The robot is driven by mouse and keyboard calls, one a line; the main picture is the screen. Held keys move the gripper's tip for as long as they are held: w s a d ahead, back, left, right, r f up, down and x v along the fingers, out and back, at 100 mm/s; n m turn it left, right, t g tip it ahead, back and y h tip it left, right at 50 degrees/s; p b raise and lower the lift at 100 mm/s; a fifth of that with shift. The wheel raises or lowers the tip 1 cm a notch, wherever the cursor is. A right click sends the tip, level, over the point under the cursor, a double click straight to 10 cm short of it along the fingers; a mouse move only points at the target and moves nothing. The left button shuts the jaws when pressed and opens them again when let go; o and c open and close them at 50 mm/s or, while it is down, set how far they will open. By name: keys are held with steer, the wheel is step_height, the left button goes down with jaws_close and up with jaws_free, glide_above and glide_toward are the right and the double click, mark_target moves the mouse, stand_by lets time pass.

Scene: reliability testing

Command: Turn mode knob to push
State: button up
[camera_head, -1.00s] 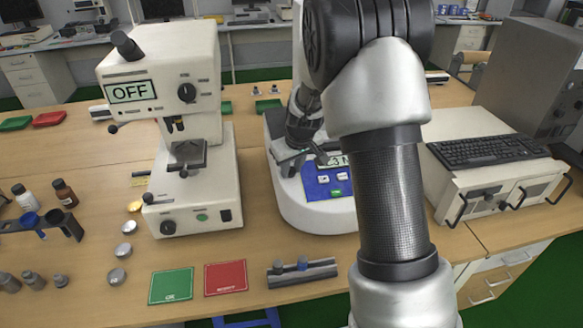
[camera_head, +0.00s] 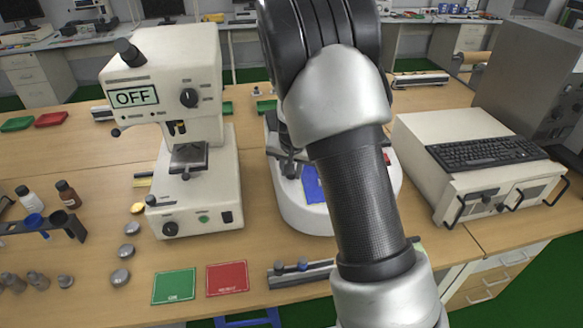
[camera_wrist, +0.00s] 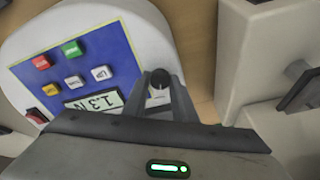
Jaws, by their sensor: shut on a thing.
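The white tester base carries a blue panel (camera_wrist: 75,70), with several coloured buttons and a small display (camera_wrist: 95,101). My gripper (camera_wrist: 160,79) is at the panel's edge in the wrist view, its fingers on either side of a small dark-topped, light-sided knob (camera_wrist: 158,96). It is shut on this knob, which I take as the mode knob. The knob's marks and pointer cannot be read. In the head view my arm hides most of the tester (camera_head: 303,213); only part of its blue panel (camera_head: 313,186) shows.
A cream instrument (camera_head: 195,185) with an OFF display stands left of the tester. A cream cabinet with a keyboard (camera_head: 487,151) stands to the right. Green (camera_head: 174,286) and red (camera_head: 227,278) mats and a grey rail (camera_head: 300,274) lie in front.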

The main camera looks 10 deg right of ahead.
steer(key=shift+r+m+p, duration=0.1)
steer(key=shift+m+p, duration=0.5)
steer(key=shift+m, duration=0.9)
steer(key=o, duration=1)
steer(key=shift+o, duration=0.2)
steer(key=p+v, duration=0.1)
steer(key=v, duration=1.6)
steer(key=shift+a+r+p, duration=0.2)
steer(key=shift+p, duration=0.1)
steer(key=shift+w, duration=0.1)
